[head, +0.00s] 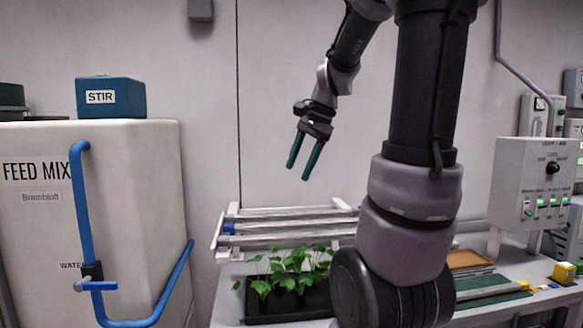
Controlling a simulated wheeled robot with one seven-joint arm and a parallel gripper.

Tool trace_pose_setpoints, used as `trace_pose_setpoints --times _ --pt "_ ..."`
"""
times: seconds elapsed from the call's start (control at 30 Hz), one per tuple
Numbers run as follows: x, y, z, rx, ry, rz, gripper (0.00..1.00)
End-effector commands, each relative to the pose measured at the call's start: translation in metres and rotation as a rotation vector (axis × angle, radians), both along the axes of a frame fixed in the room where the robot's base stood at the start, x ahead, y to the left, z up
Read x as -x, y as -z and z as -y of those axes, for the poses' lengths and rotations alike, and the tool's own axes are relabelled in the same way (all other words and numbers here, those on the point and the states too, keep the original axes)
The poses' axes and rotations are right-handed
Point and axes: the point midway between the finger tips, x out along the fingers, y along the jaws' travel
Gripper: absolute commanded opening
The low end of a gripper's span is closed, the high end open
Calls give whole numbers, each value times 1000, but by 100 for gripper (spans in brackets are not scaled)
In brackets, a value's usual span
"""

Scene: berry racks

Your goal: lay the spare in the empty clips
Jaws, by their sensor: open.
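My gripper (298,172) hangs in front of the wall with its two green fingers apart and nothing between them. It is above the white rack (219,235), which carries several long pale tubes or rails (280,227) lying sideways. The rack's right part is hidden behind my arm. I cannot tell which clips on it are empty. A long pale bar (490,291) lies on a green mat (508,297) on the bench at right; it may be the spare. Its left end is hidden by my arm.
A dark tray (290,308) of green plants stands before the rack. A feed tank (150,200) with blue pipes (86,205) and a blue STIR box (110,97) is at left. A control box (535,180), brown tray (468,258) and yellow block (564,273) are at right.

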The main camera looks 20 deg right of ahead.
Motion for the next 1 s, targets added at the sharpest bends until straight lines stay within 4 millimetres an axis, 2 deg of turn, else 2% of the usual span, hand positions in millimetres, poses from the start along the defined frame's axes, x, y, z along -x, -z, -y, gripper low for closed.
trace_pose_setpoints --times 0.03,0.2,0.4,0.57,1.0 --pt "17 -9 -16 46 -94 69 62" --pt "67 -23 -56 224 -403 279 62" --pt "106 -25 -78 392 -637 443 62" --pt "116 -24 -83 445 -703 490 62" --pt "116 -24 -83 447 -706 491 62"
